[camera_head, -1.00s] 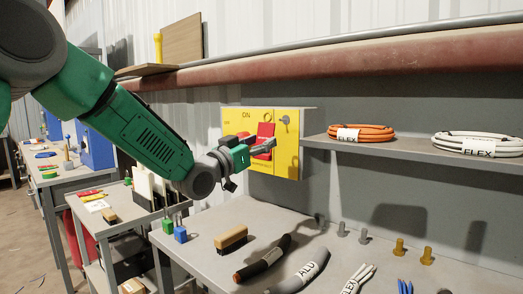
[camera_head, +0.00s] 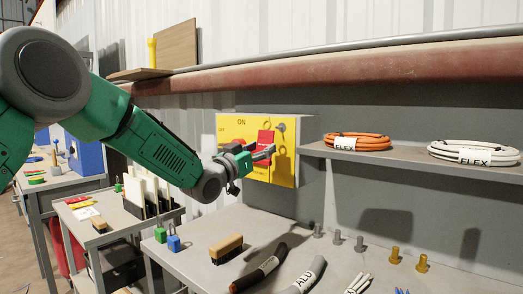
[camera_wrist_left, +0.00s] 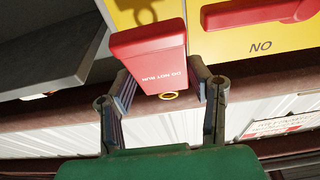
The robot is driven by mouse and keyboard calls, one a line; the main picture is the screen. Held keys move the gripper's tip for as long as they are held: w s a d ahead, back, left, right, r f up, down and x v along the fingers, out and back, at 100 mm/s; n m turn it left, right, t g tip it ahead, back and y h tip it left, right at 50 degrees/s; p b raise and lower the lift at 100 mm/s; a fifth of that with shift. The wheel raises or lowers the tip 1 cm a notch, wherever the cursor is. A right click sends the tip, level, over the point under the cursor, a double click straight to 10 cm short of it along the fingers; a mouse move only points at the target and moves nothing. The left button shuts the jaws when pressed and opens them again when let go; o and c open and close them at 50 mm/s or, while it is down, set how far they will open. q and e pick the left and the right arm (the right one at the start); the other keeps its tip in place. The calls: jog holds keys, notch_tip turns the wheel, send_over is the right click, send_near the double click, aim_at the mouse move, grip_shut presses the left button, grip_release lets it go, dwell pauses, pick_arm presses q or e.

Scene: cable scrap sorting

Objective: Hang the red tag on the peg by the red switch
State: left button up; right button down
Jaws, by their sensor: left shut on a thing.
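The red tag (camera_wrist_left: 152,52), with pale lettering that reads upside down, is held between the two fingers of my left gripper (camera_wrist_left: 163,84) in the left wrist view. A small gold ring (camera_wrist_left: 168,96) shows at its edge. In the head view my left gripper (camera_head: 268,153) is in front of the yellow switch panel (camera_head: 228,123), with the red tag (camera_head: 265,136) at its fingertips. The red switch (camera_wrist_left: 262,11) is on the panel, apart from the tag. A grey peg (camera_head: 282,127) shows near the panel's upper right. My right gripper is out of view.
A grey shelf (camera_head: 400,158) right of the panel holds an orange cable coil (camera_head: 357,141) and a white coil (camera_head: 473,152). The bench (camera_head: 210,222) below carries a wooden-handled brush (camera_head: 227,246), cable pieces and several upright bolts. A red pipe (camera_head: 330,80) runs above.

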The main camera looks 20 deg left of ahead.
pick_arm(q)
jog(key=shift+w+a+f, duration=0.1)
jog(key=shift+w+f, duration=0.05)
jog(key=shift+w, duration=0.35)
jog(key=shift+w+d, duration=0.35)
jog(key=shift+d, duration=0.25)
jog(key=shift+w+d, duration=0.35)
jog(key=shift+d, duration=0.25)
jog(key=shift+w+d, duration=0.2)
jog(key=shift+w, duration=0.05)
jog(key=shift+c, duration=0.7)
jog(key=shift+w, duration=0.15)
jog(key=shift+c, duration=0.4)
jog(key=shift+w+a+f, duration=0.4)
jog(key=shift+w+f, duration=0.05)
jog(key=shift+w, duration=0.15)
jog(key=shift+c, duration=0.4)
jog(key=shift+d, duration=0.45)
jog(key=shift+a, duration=0.25)
jog(key=o, duration=1.3)
